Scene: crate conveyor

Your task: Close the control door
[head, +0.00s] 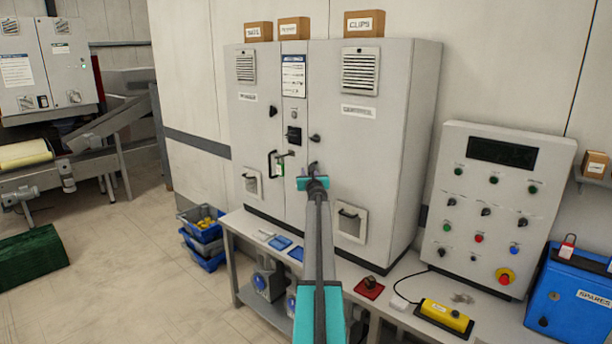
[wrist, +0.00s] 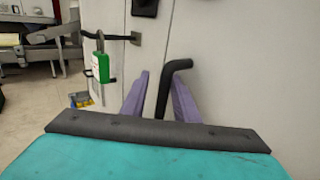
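The grey cabinet's control door (head: 375,150) carries a "CONTROL" label and looks flush or nearly flush with the cabinet front. I cannot tell whether a small gap remains. Its black handle (wrist: 164,90) shows in the wrist view, with a bent top. My gripper (head: 313,178) is at the door's left edge, in front of this handle. In the wrist view my gripper's two purple fingers (wrist: 158,100) stand on either side of the handle. They are apart, with a gap at the left finger. The handle's lower end is hidden by my gripper body.
A green padlock (wrist: 101,66) hangs from a hasp just left of my gripper. The power door (head: 257,125) is left of it. A control panel (head: 492,210) and blue spares box (head: 570,300) stand right on the bench (head: 345,283). Open floor (head: 130,270) lies left.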

